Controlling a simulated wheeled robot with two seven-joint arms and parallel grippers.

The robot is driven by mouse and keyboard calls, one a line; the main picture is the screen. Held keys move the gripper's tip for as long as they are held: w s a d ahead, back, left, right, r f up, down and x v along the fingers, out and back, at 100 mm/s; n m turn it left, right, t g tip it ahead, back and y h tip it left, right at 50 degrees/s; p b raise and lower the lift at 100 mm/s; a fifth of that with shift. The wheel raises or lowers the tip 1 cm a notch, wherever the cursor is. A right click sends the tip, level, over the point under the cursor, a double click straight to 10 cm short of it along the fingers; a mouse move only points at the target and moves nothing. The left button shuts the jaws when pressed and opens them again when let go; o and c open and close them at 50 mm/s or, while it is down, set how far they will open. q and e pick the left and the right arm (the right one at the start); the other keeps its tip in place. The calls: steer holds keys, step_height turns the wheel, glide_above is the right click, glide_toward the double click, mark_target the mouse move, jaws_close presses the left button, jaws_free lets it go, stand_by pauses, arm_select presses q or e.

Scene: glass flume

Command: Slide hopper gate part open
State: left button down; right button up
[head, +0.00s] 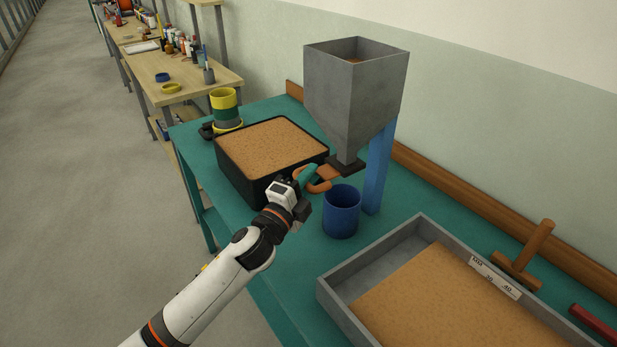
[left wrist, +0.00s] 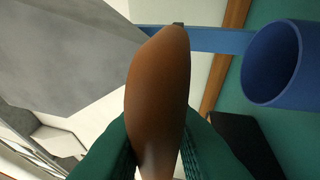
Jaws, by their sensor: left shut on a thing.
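The grey hopper (head: 357,95) stands on a blue post (head: 379,165) above the green table, narrowing to a dark outlet. The gate's orange-brown handle (head: 328,172) sticks out at the outlet toward my arm. My left gripper (head: 308,180) is shut on the gate handle; in the left wrist view the brown handle (left wrist: 158,90) lies between the green finger pads. A blue cup (head: 341,212) stands below the outlet, and it also shows in the left wrist view (left wrist: 268,62). How far the gate is open is hidden. My right gripper is out of view.
A black bin of tan grain (head: 272,145) sits left of the hopper. A grey tray (head: 345,318) of tan material fills the front right, with a wooden T-shaped tool (head: 527,257) behind it. A yellow-and-green cup (head: 224,105) stands at the back left.

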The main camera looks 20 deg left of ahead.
arm_select(q)
steer(key=shift+s+a+r, duration=0.15)
steer(key=shift+s+a, duration=0.45)
steer(key=shift+s, duration=0.1)
steer(key=c, duration=1.4)
jaws_free()
steer(key=shift+o, duration=0.2)
steer(key=b+v, duration=0.2)
steer(key=v, duration=1)
